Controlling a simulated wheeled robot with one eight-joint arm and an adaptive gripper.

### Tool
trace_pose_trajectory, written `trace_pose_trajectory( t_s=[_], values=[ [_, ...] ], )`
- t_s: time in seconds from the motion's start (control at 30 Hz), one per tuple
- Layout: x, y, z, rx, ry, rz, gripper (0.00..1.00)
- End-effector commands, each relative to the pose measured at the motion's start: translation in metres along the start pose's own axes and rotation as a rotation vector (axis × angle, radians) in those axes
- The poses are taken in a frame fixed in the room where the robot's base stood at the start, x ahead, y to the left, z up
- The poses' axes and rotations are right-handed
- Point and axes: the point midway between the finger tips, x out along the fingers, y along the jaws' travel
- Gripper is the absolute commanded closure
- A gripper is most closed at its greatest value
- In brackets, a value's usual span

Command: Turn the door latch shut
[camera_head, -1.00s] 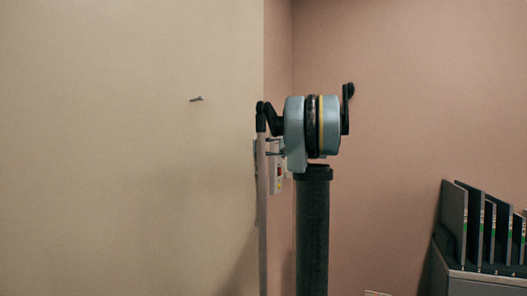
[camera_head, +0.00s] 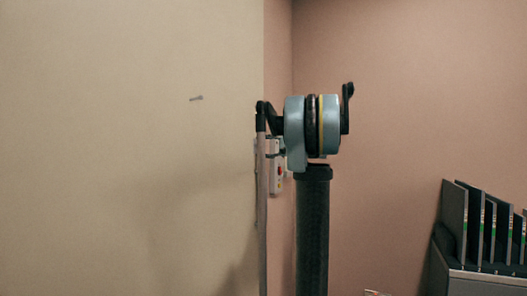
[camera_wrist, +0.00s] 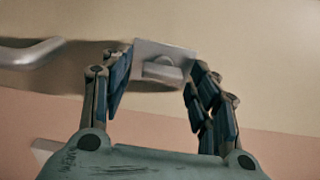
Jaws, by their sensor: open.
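In the wrist view, a silver latch plate (camera_wrist: 178,50) with a raised, rounded turn piece (camera_wrist: 162,70) sits on a beige surface. My gripper (camera_wrist: 161,66) is open, with one jointed finger on each side of the turn piece. The left fingertip overlaps the plate's left edge and the right fingertip is beside its right edge. I cannot tell whether either finger touches the turn piece. The latch is not discernible in the head view, where my arm stands in the middle.
A metal bar handle (camera_wrist: 30,52) is left of the latch in the wrist view. In the head view, a pale control box (camera_head: 277,172) with a red button is partly behind my arm. A rack of dark upright panels (camera_head: 475,225) stands at right.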

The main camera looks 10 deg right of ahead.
Motion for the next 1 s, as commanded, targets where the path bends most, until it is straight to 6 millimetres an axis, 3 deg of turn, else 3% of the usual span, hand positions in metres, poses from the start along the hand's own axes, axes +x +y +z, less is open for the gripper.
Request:
trace_pose_trajectory(
  t_s=[0.17,0.7,1.0],
  values=[
    [-0.013,0.000,-0.001,0.000,0.003,0.000,0.45],
    [-0.098,0.001,-0.001,0.001,0.004,0.001,0.45],
    [-0.118,0.001,0.000,0.001,0.001,0.001,0.45]
  ],
)
